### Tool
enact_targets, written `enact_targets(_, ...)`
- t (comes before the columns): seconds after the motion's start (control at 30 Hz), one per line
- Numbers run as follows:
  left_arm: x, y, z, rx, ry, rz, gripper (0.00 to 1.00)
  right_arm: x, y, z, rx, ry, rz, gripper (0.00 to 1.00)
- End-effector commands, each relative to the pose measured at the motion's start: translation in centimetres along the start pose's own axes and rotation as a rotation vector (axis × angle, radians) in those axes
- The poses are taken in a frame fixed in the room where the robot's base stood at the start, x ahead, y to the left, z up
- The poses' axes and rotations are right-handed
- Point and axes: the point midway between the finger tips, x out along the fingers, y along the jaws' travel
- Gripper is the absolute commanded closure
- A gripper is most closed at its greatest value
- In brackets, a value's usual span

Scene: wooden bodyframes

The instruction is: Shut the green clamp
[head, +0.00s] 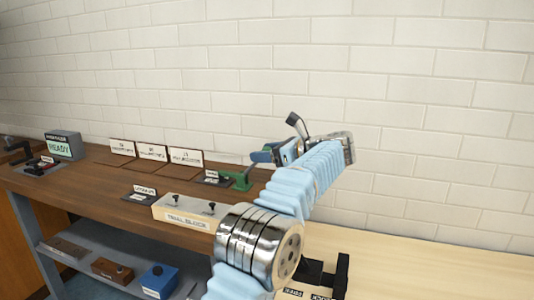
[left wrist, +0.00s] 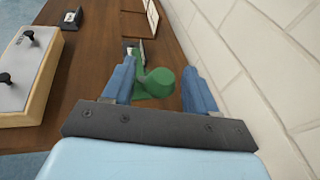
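The green clamp (head: 240,178) stands near the wall-side edge of the brown wooden bench, by a small dark label plate. My left gripper (head: 273,154) is beside it, with its blue fingers pointing toward it. In the left wrist view the clamp's round green end (left wrist: 158,82) shows between the two spread fingers of my left gripper (left wrist: 160,88). The fingers are open, with a gap on each side of the green part. I cannot tell whether the clamp is open or shut. My right gripper is not in view.
A pale block with black knobs (head: 187,212) stands at the bench front; several white cards (head: 152,152) lean at the back. A grey READY box (head: 65,145) and a dark-red device (head: 46,161) are far left. The white brick wall (left wrist: 270,70) is close to the gripper.

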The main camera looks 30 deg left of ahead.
Motion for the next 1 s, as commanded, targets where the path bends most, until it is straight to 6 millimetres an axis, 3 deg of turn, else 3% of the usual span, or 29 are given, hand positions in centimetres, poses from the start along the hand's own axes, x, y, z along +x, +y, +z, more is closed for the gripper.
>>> enact_targets(0.23, -0.1, -0.1, -0.1, 0.001, 0.002, -0.002, 0.43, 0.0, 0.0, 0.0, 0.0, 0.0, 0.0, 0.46)
enact_targets(0.37, -1.1, -0.1, -0.1, 0.001, 0.002, -0.005, 0.43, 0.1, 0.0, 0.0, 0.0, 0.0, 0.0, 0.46)
enact_targets(0.8, -11.0, -0.1, -0.1, 0.001, 0.001, -0.003, 0.43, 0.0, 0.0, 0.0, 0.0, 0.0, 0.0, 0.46)
enact_targets(1.0, -13.5, -0.1, 0.0, 0.0, 0.001, -0.002, 0.43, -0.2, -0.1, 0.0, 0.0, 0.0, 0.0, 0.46)
